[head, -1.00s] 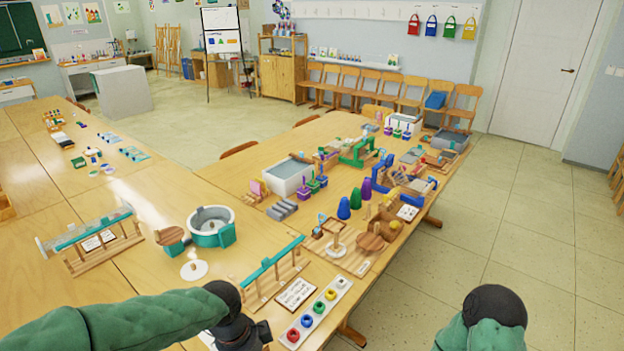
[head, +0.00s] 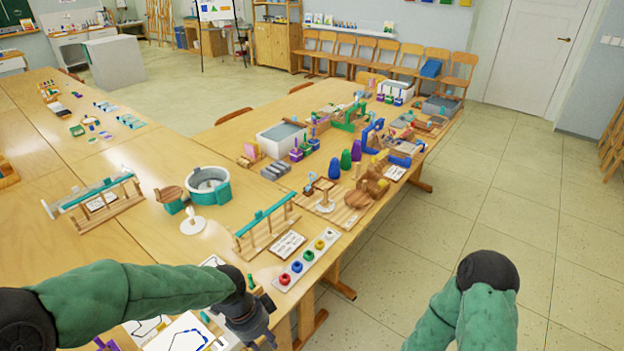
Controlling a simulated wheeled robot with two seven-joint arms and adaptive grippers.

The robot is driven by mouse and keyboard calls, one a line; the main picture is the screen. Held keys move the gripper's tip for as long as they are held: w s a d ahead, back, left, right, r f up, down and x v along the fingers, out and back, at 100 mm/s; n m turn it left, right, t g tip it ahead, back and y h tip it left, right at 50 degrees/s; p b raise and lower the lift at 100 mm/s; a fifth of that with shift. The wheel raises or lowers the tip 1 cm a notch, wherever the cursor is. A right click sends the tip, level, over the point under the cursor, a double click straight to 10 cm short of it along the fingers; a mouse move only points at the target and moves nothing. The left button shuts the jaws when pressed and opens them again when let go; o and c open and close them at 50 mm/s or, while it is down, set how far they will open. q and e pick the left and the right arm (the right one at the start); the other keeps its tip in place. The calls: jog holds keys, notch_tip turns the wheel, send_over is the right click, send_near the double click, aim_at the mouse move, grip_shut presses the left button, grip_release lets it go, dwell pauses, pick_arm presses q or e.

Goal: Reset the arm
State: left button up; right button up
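My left arm, in a green sleeve, reaches in from the lower left of the head view. Its dark gripper (head: 258,334) points down at the near edge of the table (head: 225,255), and its fingertips are too unclear to tell open from shut. My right arm (head: 480,305) stands at the lower right over the floor, bent at a dark joint. The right gripper is out of view.
Near the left gripper are a white tray of coloured rings (head: 308,258), a printed card (head: 287,243) and a wooden rack with a green bar (head: 265,222). White boards (head: 180,335) lie at the lower left. The floor (head: 500,220) at right is clear.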

pick_arm(q)
jog(key=s+d+f+n, duration=0.1)
jog(key=s+f+n, duration=0.4)
jog(key=f+n, duration=0.4)
jog(key=s+f+n+h, duration=0.1)
jog(key=s+f+n, duration=0.3)
jog(key=f+n, duration=0.6)
notch_tip(320, 180, down, 6)
jog(key=shift+s+d+f+h, duration=0.2)
jog(key=shift+s+d+h, duration=0.1)
jog(key=shift+s+d, duration=0.05)
